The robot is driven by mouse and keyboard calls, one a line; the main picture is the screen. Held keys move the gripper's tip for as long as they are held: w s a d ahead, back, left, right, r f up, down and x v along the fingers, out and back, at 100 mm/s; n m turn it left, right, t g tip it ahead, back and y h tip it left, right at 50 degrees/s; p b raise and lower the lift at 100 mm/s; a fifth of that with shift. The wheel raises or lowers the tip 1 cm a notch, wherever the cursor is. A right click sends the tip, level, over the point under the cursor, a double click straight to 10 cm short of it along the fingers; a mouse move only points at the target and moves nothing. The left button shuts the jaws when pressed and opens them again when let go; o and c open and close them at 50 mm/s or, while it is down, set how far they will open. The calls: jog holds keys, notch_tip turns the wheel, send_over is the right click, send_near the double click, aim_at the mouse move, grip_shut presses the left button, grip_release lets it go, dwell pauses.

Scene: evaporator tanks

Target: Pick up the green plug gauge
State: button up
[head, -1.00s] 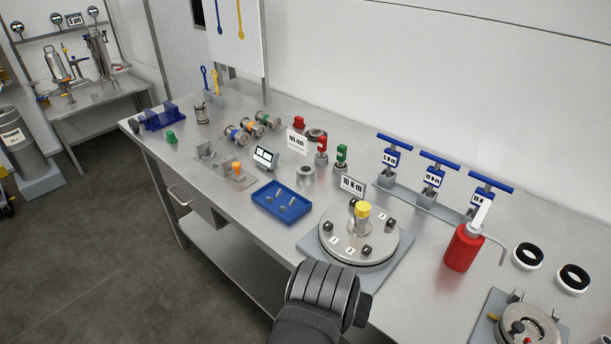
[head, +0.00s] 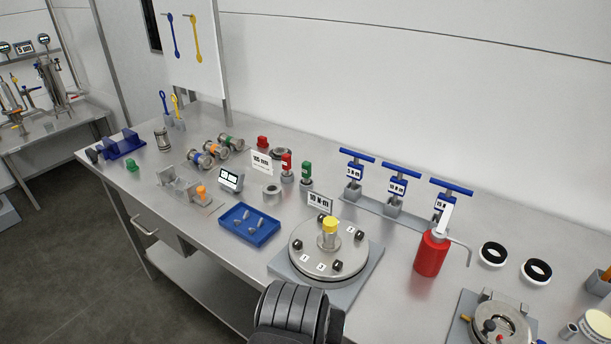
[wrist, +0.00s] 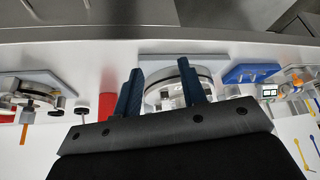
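The green plug gauge (head: 306,172) stands upright in a small grey holder on the steel bench in the head view. A red gauge (head: 286,164) of the same shape stands just left of it. I cannot make out the green gauge in the wrist view. My gripper (wrist: 160,85) shows two dark blue fingers spread apart with nothing held between them. Beyond the fingers is the round flanged lid (wrist: 160,93). In the head view only my dark wrist shows at the bottom, in front of that lid (head: 300,254); the fingers are hidden there.
A "10 N·m" sign (head: 320,202) and a grey ring (head: 271,193) stand near the gauge. Blue T-handled tools (head: 397,187) stand to its right, with a red bottle (head: 431,255) nearer. A blue tray (head: 247,236) lies at front left. The bench between bottle and lid is clear.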

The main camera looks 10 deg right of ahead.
jog(key=shift+o, duration=0.8)
jog(key=shift+r, duration=0.1)
jog(key=w+d+r+m, duration=0.2)
jog(key=w+d+r, duration=0.1)
jog(key=w+r, duration=0.4)
jog(key=w+d+r+m, duration=0.1)
jog(key=w+d+r, duration=0.3)
jog(key=w+r, duration=0.3)
jog(key=w+d+r+g+y, duration=0.1)
jog(key=w+d+r, duration=0.15)
jog(key=w, duration=0.75)
jog(key=w+d+r+g+y, duration=0.1)
jog(key=w+r, duration=0.2)
jog(key=w, duration=0.6)
jog(key=m+g, duration=0.1)
jog(key=g, duration=0.2)
send_over(306, 172)
jog(key=w, duration=0.2)
notch_tip(306, 172, down, 8)
jog(key=f, duration=1.2)
jog(key=shift+s+d+f, duration=0.1)
jog(key=shift+d+f, duration=0.05)
jog(key=shift+d, duration=0.25)
jog(key=shift+s+a+f, duration=0.1)
jog(key=shift+s+f, duration=0.05)
jog(key=shift+f, duration=1.15)
jog(key=shift+s+a+f, duration=0.1)
jog(key=shift+f, duration=1.15)
